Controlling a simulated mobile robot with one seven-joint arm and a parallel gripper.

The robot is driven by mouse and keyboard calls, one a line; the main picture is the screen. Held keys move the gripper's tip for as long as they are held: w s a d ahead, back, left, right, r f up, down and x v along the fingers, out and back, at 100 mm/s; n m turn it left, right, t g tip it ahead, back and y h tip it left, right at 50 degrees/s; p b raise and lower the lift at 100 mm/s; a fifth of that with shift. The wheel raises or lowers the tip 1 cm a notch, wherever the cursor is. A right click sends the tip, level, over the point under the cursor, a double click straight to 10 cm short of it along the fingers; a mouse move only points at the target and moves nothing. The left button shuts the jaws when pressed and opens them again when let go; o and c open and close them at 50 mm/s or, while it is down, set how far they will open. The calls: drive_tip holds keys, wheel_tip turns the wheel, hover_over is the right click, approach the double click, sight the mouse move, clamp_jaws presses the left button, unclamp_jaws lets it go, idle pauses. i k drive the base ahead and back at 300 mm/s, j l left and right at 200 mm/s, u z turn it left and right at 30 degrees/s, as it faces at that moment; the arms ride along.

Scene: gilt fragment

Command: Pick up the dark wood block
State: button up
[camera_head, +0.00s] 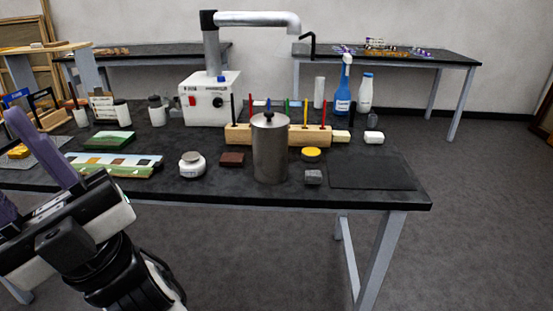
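The dark wood block (232,159) is a small, flat, reddish-brown block. It lies on the black tabletop (215,186) between a round white-and-grey jar and a tall metal canister, apart from both. My gripper (8,160) is at the lower left edge of the view, well left of the block and nearer the camera. Its two purple fingers are spread apart, with no object visible between them. The farther finger is mostly in view; the nearer one is cut off by the picture edge.
The metal canister (270,150) stands just right of the block. The white jar (192,164) is on its left. Behind is a light wooden holder (240,134) with several coloured sticks. A yellow disc (311,154) and grey block (313,177) lie right of the canister, near a dark mat (372,172).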

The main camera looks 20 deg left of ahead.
sight(227, 159)
drive_tip(key=j+z, duration=0.85)
drive_tip(key=k+j+z, duration=0.15)
drive_tip(key=j, duration=0.15)
drive_tip(key=j+z, duration=0.1)
drive_tip(key=j, duration=0.2)
drive_tip(key=k+j+z, duration=0.15)
drive_tip(key=k+j, duration=0.15)
drive_tip(key=j, duration=0.25)
drive_tip(key=k+j, duration=0.15)
drive_tip(key=j, duration=0.25)
drive_tip(key=k+j+z, duration=0.1)
drive_tip(key=j, duration=0.35)
drive_tip(key=k+j, duration=0.25)
drive_tip(key=j, duration=0.15)
drive_tip(key=k+j, duration=0.15)
drive_tip(key=j, duration=0.25)
drive_tip(key=i+j, duration=0.2)
drive_tip(key=i, duration=0.25)
drive_tip(key=i+j, duration=0.2)
drive_tip(key=i, duration=0.25)
